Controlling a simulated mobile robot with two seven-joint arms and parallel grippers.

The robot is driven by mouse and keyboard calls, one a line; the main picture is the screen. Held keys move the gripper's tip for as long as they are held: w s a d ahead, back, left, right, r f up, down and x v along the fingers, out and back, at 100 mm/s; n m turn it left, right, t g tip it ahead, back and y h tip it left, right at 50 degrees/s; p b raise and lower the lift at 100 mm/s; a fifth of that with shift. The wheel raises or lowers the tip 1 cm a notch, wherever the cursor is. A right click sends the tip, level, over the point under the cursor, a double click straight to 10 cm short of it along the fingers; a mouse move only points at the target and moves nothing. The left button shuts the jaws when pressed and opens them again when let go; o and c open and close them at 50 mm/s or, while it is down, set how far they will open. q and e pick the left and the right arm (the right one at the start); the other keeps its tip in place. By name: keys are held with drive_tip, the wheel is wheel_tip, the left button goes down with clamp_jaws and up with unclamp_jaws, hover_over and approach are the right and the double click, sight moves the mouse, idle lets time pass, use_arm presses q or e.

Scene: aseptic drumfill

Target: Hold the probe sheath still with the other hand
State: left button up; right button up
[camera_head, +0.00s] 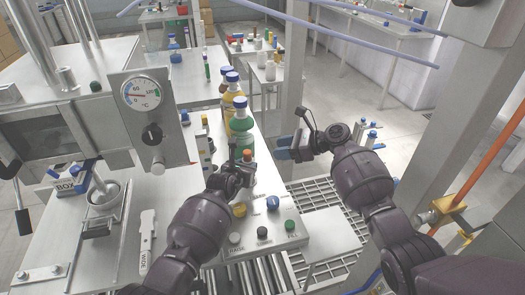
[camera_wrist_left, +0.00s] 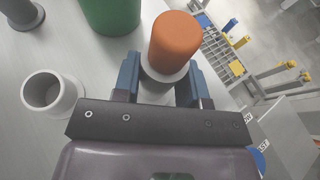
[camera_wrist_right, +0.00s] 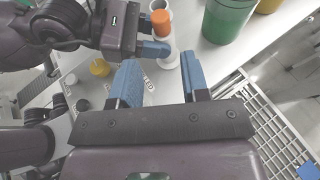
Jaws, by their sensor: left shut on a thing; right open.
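A white upright piece with an orange cap (camera_head: 247,153), which I take to be the probe sheath, stands at the table's right side. The orange cap fills the middle of the left wrist view (camera_wrist_left: 176,42). My left gripper (camera_head: 243,170) has its blue fingers on both sides of the white part below the cap and is shut on it. In the right wrist view the cap (camera_wrist_right: 161,20) shows above a white flared base (camera_wrist_right: 167,60). My right gripper (camera_head: 296,150) is open and empty, to the right of the sheath and apart from it.
Green (camera_head: 242,125) and yellow bottles stand just behind the sheath. A white cup (camera_wrist_left: 52,93) is beside my left gripper. A panel with coloured knobs (camera_head: 263,232) lies in front. Metal grating (camera_head: 318,200) is under my right arm. A gauge box (camera_head: 148,110) is at the left.

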sight(248, 160)
drive_tip(key=x, duration=1)
drive_tip(key=shift+a+f, duration=0.1)
drive_tip(key=shift+a, duration=0.1)
clamp_jaws()
idle(0.3)
